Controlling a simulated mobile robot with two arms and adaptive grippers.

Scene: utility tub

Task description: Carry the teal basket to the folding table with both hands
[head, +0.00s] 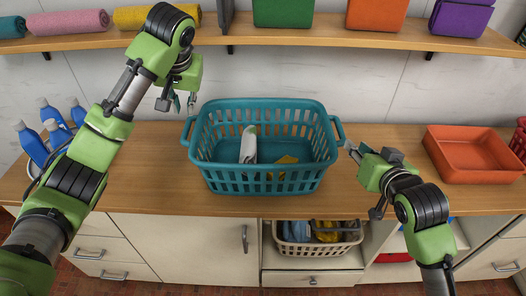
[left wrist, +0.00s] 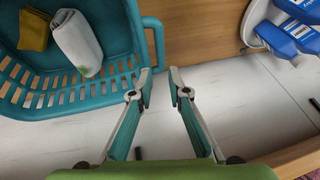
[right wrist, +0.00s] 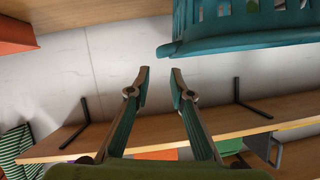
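The teal basket (head: 264,182) stands upright on the wooden counter, holding a white item (head: 248,147) and a yellow cloth (head: 287,160). My left gripper (head: 184,106) is open and empty, above and behind the basket's left handle (head: 187,130). In the left wrist view, the gripper (left wrist: 160,78) is apart from the basket (left wrist: 92,92) and its handle (left wrist: 157,38). My right gripper (head: 350,147) is open and empty, close to the right handle (head: 338,130). In the right wrist view, the gripper (right wrist: 160,72) shows a gap to the handle (right wrist: 168,50). No folding table shows.
Blue bottles (head: 54,130) stand at the counter's left. An orange tray (head: 472,155) lies at the right, beside a red basket (head: 520,138). A wall shelf (head: 300,32) with bins and towels runs above. A beige basket (head: 318,238) sits in the cabinet below.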

